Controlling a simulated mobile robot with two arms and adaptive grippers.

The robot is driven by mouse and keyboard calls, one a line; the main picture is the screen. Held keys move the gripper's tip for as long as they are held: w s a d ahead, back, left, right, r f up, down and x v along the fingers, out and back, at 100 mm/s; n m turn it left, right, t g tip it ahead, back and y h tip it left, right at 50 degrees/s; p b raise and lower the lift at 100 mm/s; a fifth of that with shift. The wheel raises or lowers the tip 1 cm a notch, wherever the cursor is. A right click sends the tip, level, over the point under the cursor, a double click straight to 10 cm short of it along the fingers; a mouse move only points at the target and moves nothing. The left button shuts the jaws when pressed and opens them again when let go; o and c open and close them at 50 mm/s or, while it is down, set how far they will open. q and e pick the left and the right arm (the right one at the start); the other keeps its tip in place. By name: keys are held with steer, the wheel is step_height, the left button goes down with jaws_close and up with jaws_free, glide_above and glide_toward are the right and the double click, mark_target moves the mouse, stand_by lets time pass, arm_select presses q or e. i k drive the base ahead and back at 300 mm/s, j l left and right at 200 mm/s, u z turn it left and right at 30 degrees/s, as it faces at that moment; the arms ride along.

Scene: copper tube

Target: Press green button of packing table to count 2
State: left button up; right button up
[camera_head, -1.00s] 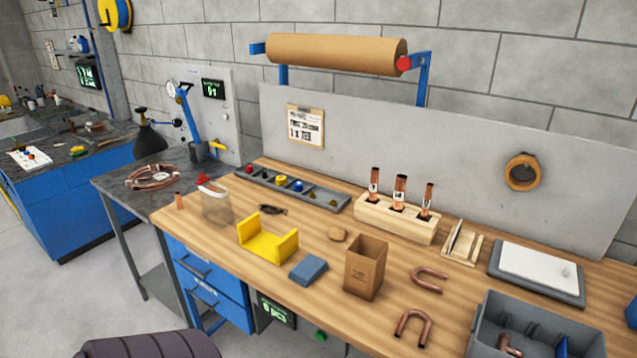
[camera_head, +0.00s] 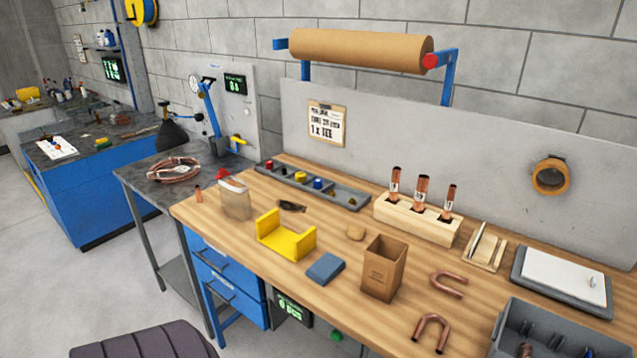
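The packing table (camera_head: 262,190) has a wooden top and spans the middle and right of the head view. The green button (camera_head: 336,335) sits under its front edge, low in the picture, and is partly cut by shadow. A small display with green digits (camera_head: 294,309) hangs just left of the button. Its reading looks like 0 PCS, but it is small and blurred. Neither of my grippers shows in the view, and nothing is seen touching the button.
On the table are a yellow cradle (camera_head: 286,236), a blue block (camera_head: 325,268), an open cardboard box (camera_head: 384,270), bent copper tubes (camera_head: 431,331) and a grey bin (camera_head: 548,326). Blue drawers (camera_head: 226,283) are left of the display. A dark ribbed shape fills the bottom left.

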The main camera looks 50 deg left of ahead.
mark_target(336, 336)
steer(key=i+j+u, duration=0.1)
steer(key=u, duration=0.4)
steer(key=j+u, duration=0.1)
steer(key=u, duration=0.35)
steer(key=i+u, duration=0.15)
steer(key=u, duration=0.35)
